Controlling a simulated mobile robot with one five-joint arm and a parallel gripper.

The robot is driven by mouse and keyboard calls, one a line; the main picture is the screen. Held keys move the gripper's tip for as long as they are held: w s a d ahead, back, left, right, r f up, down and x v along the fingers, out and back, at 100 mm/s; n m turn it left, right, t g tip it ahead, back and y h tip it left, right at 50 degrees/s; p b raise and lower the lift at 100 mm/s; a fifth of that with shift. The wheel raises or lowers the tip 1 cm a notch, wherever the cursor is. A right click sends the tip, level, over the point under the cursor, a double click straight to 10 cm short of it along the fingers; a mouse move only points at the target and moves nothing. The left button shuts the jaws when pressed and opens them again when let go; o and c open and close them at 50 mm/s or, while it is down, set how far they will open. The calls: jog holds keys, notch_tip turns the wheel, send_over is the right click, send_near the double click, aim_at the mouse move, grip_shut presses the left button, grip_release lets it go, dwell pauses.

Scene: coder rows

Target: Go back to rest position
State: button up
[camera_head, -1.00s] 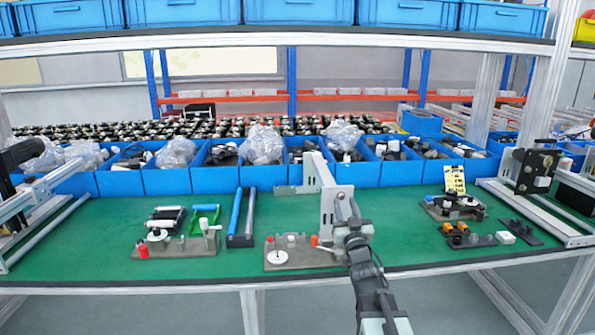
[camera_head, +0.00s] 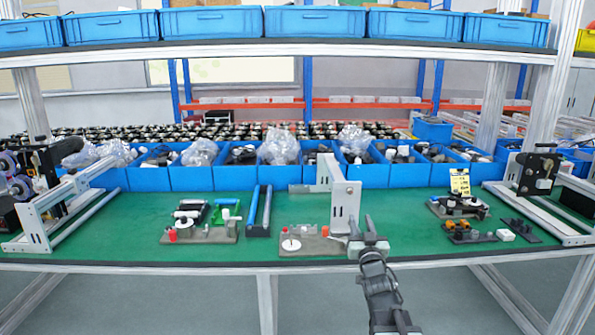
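My gripper (camera_head: 369,226) is at the end of my arm, which reaches up from the bottom right of centre. It is over the front part of the green workbench (camera_head: 400,203), close beside the grey upright bracket (camera_head: 345,205). I cannot tell whether it touches the bracket. The fingers are small and point away from me, and I see no object clearly held between them. A grey base plate (camera_head: 310,246) with a white disc and an orange-red part sits just left of the gripper.
A row of blue bins (camera_head: 191,178) lines the back of the bench. Another fixture (camera_head: 190,237) stands at left, with more fixtures (camera_head: 460,207) at right. Roller frames (camera_head: 60,212) flank both ends. A shelf with blue crates (camera_head: 212,22) hangs above. The floor in front is clear.

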jog(key=s+f+m+g+h, duration=0.15)
jog(key=f+g, duration=0.25)
jog(key=f, duration=0.4)
jog(key=s+f+g, duration=0.2)
jog(key=f+g, duration=0.2)
jog(key=f, duration=0.4)
jog(key=s+f+g, duration=0.7)
jog(key=s+f, duration=0.3)
jog(key=s, duration=0.1)
jog(key=s+a+f+n+g+y, duration=0.1)
jog(key=s+g, duration=0.1)
jog(key=s, duration=0.3)
jog(key=s+a+f+g, duration=0.1)
jog(key=s+f+g, duration=0.15)
jog(key=s, duration=0.25)
notch_tip(320, 180, up, 13)
jog(key=s+p, duration=0.1)
jog(key=p, duration=1.1)
jog(key=shift+s+a+g, duration=0.25)
jog(key=shift+g, duration=0.2)
